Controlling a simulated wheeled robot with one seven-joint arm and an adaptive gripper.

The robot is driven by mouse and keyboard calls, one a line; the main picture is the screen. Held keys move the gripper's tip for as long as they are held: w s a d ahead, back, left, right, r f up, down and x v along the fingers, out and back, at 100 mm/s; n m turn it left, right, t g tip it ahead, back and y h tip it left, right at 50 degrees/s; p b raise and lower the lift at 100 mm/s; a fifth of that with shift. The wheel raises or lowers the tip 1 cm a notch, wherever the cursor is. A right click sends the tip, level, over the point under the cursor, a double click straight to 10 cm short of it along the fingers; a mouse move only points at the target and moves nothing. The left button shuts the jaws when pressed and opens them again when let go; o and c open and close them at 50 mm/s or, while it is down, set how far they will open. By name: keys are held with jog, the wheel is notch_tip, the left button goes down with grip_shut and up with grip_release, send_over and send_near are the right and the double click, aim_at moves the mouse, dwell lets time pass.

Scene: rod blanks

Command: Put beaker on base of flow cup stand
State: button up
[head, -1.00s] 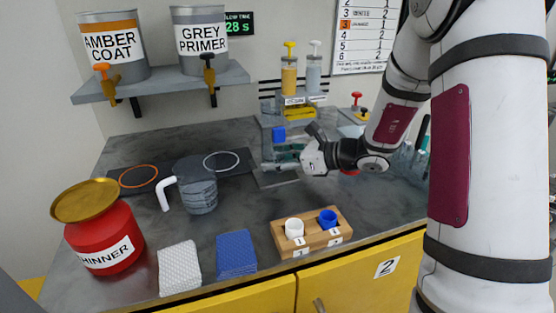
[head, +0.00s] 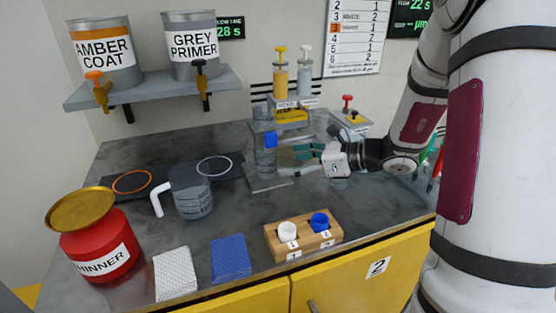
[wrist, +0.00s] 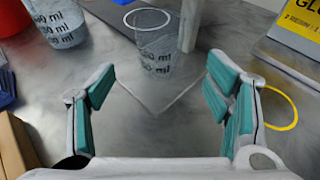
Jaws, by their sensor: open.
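The clear beaker (head: 265,166) stands upright on the grey base (head: 270,184) of the flow cup stand, below a blue part (head: 270,139) of the stand. In the wrist view the beaker (wrist: 157,45) shows ahead of the fingers, apart from them, with the base's front corner (wrist: 153,113) nearer to me. My gripper (head: 298,152) is to the right of the stand, pointing at it. Its teal-padded fingers (wrist: 160,95) are wide open with nothing between them.
A handled measuring jug (head: 190,192) stands left of the stand. A wooden block (head: 303,240) with a white and a blue cup is in front. A red thinner can (head: 98,245) and two cloths (head: 231,258) lie to the left. A red-button box (head: 349,122) is behind my gripper.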

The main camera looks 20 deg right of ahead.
jog(key=v, duration=0.4)
jog(key=shift+s+d+r+p, duration=0.15)
jog(key=shift+s+d+p, duration=0.1)
jog(key=shift+s+p, duration=0.1)
jog(key=s+a+r+n+g, duration=0.3)
jog(key=s+a+n+g, duration=0.1)
jog(key=s+a+n, duration=0.35)
jog(key=s+a+r+n+g, duration=0.4)
jog(key=s+a+n, duration=0.2)
jog(key=s+a, duration=0.15)
jog(key=s+d+n+h, duration=0.3)
jog(key=s+n+h, duration=0.2)
jog(key=s, duration=0.4)
jog(key=s+d+n+g+h, duration=0.1)
jog(key=s+d+n+h, duration=0.3)
jog(key=s+n, duration=0.4)
jog(key=shift+s+f+h, duration=0.4)
jog(key=shift+s+h, duration=0.1)
jog(key=shift+s, duration=0.3)
jog(key=shift+a, duration=0.1)
